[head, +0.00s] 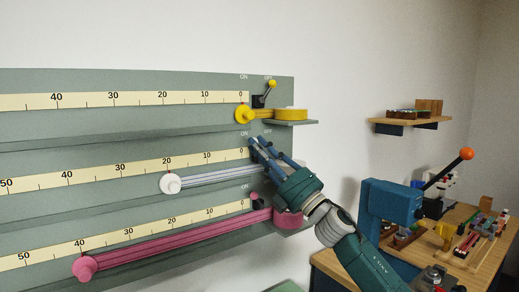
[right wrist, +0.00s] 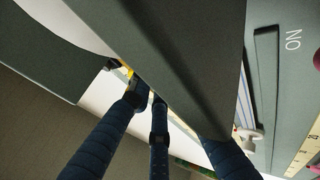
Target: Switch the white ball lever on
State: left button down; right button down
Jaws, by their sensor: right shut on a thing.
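My right gripper (head: 257,143) is at the right end of the middle row, just below that row's ON and OFF labels. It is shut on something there. The white ball lever itself is hidden by the fingers in the head view, and I cannot make out its ball or its tilt. In the right wrist view the fingers (right wrist: 148,100) reach in close to the grey shelf edge, with their tips partly hidden. My left gripper is not in view.
The yellow ball lever (head: 272,84) above leans toward OFF. The pink ball lever (head: 254,196) is below. A white knob (head: 170,184) ends the middle striped ribbon (head: 220,176). A workbench (head: 470,255) with a blue press (head: 390,205) stands at right.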

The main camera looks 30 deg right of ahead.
jog(key=c, duration=1.6)
grip_release()
jog(key=shift+a+f, duration=0.1)
jog(key=shift+f, duration=0.05)
jog(key=shift+c, duration=0.2)
jog(key=v, duration=1.2)
